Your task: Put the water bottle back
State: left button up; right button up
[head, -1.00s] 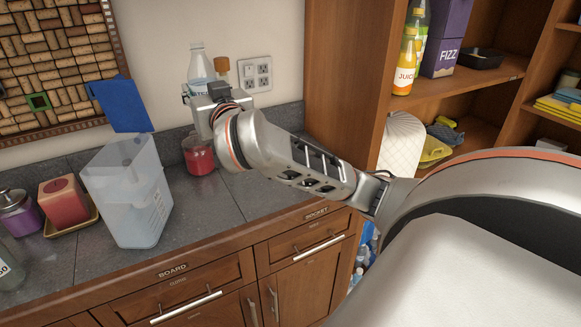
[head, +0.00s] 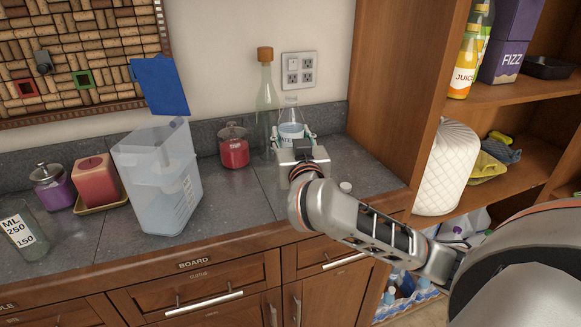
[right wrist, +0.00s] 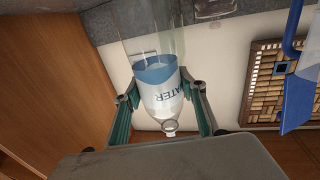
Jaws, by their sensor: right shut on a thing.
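The clear water bottle (head: 291,112) with a blue and white label is upright at the back of the counter, right of the tall corked bottle. My right gripper (head: 293,140) is shut around it, one finger on each side. In the right wrist view the bottle (right wrist: 158,78) appears upside down between the green-sided fingers (right wrist: 160,92), its mouth uncapped and toward the camera. The gripper hides the bottle's base in the head view, so I cannot tell whether it touches the counter. My left gripper is not in view.
A corked glass bottle (head: 266,105) and a red jar (head: 233,148) stand left of the gripper. A clear pitcher (head: 150,195) stands further left. A small white cap (head: 345,187) lies on the counter (head: 375,182). The shelf unit (head: 395,100) bounds the right side.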

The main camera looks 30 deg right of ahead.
notch_tip(320, 180, down, 2)
jog(key=shift+f, duration=0.2)
jog(key=shift+f+b, duration=0.4)
notch_tip(320, 180, down, 4)
jog(key=shift+r+b, duration=0.2)
jog(key=shift+b, duration=0.5)
jog(key=shift+f, duration=0.1)
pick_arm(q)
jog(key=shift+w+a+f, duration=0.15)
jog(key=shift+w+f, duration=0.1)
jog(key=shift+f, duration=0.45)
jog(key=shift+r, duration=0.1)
pick_arm(e)
jog(key=o, duration=1.4)
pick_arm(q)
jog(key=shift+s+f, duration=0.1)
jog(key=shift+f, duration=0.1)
